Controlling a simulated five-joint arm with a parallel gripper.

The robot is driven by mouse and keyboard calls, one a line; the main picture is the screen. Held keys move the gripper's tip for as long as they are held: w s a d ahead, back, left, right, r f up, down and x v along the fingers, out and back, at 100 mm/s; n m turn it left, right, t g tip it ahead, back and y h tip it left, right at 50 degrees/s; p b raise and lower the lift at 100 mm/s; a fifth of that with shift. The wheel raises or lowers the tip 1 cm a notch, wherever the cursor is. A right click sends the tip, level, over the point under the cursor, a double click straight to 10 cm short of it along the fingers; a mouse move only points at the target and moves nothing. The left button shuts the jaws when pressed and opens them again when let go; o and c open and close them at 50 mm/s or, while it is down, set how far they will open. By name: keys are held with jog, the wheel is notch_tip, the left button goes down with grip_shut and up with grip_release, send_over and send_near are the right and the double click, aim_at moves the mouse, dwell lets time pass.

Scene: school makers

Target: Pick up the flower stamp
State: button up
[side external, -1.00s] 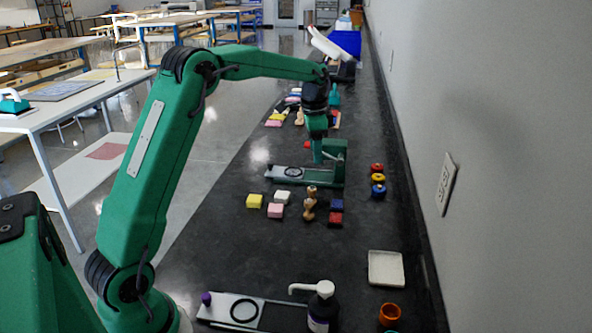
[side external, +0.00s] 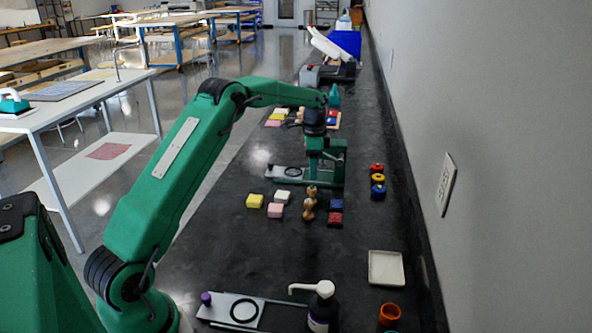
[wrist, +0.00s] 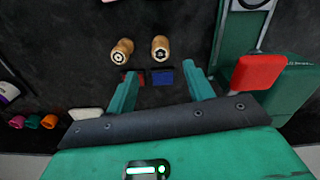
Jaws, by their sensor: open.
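Two small wooden stamps stand near the middle of the counter in the side view, one nearer (side external: 308,209) and one farther (side external: 312,191). In the wrist view they show as a left stamp (wrist: 121,51) and a right stamp (wrist: 160,48), each with a pale mark on its end. The marks are too small to tell which is the flower. My gripper (wrist: 160,72) is open and empty, with both stamps beyond its fingertips. In the side view my gripper is over the counter behind the stamps, in front of the green press and partly merging with it.
A blue pad (side external: 336,204) and a red pad (side external: 335,219) lie right of the stamps. The green press (side external: 332,172) stands behind. The dark counter in front is clear up to the pump bottle (side external: 322,312).

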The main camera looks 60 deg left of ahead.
aim_at(312, 188)
jog(key=shift+f, duration=2.55)
jog(key=shift+a+f, duration=0.1)
jog(key=shift+f, duration=2.5)
jog(key=c, duration=1.1)
jog(key=shift+r, duration=0.15)
